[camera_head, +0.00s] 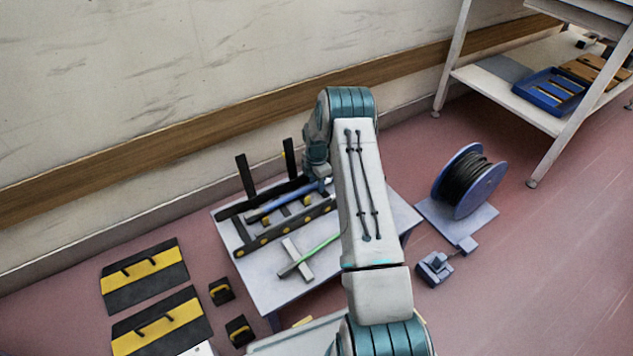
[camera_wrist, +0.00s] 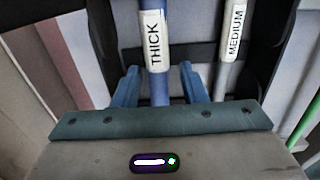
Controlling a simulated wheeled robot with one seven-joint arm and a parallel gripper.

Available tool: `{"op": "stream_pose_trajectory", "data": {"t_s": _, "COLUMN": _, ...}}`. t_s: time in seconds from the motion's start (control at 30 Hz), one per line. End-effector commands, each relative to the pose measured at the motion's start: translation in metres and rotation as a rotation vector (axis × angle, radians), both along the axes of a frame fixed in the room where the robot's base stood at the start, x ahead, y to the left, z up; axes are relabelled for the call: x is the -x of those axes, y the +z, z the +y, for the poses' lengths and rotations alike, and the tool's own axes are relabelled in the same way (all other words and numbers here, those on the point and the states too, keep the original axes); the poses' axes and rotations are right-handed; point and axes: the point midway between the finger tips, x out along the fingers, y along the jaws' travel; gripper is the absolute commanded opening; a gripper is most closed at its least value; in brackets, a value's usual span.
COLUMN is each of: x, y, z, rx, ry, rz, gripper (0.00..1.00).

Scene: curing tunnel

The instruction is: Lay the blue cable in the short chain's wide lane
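The blue cable (camera_head: 275,207) lies slanting over a black chain (camera_head: 285,235) with yellow spots on the table. In the wrist view the blue cable (camera_wrist: 160,92) carries a white THICK label (camera_wrist: 153,40) and runs between my two blue fingers. My gripper (camera_wrist: 158,72) is open around it, with a gap on each side. In the head view my gripper (camera_head: 325,184) is at the cable's right end, partly hidden by my arm. A pale cable labelled MEDIUM (camera_wrist: 233,32) lies to the right in the wrist view. Which lane is wide cannot be told.
Two black posts (camera_head: 245,176) rise behind the chain. A cable reel (camera_head: 468,182) stands right of the table. Black and yellow cases (camera_head: 145,277) lie on the floor at left.

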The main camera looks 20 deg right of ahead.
Motion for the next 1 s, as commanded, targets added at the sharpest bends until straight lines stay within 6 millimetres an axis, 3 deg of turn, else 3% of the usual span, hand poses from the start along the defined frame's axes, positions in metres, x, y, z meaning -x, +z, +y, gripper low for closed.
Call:
{"op": "stream_pose_trajectory", "data": {"t_s": 0.37, "x": 0.0, "y": 0.005, "z": 0.0, "rx": 0.001, "ry": 0.0, "rz": -0.001, "gripper": 0.44}}
{"op": "stream_pose_trajectory", "data": {"t_s": 0.8, "x": 0.0, "y": 0.092, "z": 0.0, "rx": 0.001, "ry": 0.0, "rz": -0.002, "gripper": 0.44}}
{"op": "stream_pose_trajectory", "data": {"t_s": 1.0, "x": 0.0, "y": 0.117, "z": 0.0, "rx": 0.0, "ry": 0.0, "rz": -0.001, "gripper": 0.44}}
